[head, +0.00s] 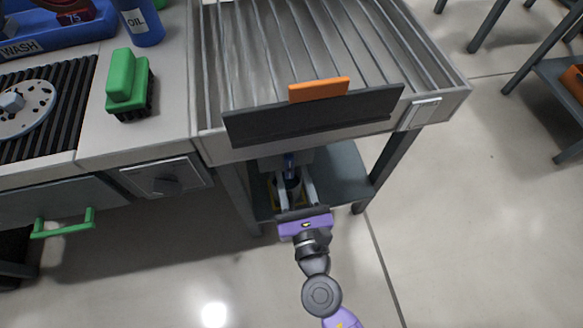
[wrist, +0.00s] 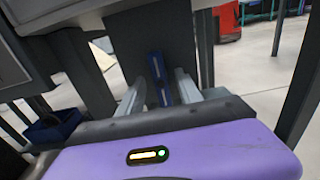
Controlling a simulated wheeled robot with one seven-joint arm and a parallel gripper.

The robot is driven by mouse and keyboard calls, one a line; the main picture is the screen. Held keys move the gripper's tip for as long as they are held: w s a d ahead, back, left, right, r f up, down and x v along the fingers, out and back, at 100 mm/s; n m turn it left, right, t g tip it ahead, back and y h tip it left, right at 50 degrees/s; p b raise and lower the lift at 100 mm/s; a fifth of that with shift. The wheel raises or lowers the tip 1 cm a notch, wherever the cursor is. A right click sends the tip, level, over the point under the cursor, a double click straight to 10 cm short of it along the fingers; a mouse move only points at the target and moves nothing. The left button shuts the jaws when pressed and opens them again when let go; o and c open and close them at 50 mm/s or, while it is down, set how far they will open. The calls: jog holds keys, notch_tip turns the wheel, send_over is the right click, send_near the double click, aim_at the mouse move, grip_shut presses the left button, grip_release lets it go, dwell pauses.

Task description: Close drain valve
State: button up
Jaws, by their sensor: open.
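The drain valve's blue handle (head: 290,163) shows under the front edge of the slatted table in the head view. In the wrist view the blue handle (wrist: 160,80) stands nearly upright, leaning slightly, in front of a dark grey block. My gripper (head: 291,183) reaches in under the table with its fingers apart. In the wrist view my gripper (wrist: 159,84) has one pale finger on each side of the handle. I cannot tell whether either finger touches it. The valve's body and pipe are mostly hidden.
The slatted table (head: 458,92) overhangs my gripper, with a dark panel (head: 320,116) along its front. A table leg (head: 388,160) stands to the right, above a lower shelf (head: 345,170). A yellow item is partly hidden behind my fingers. A dark knob (head: 167,184) is at left. The floor is clear.

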aim_at(289, 167)
jog(key=shift+x, duration=1.1)
grip_shut()
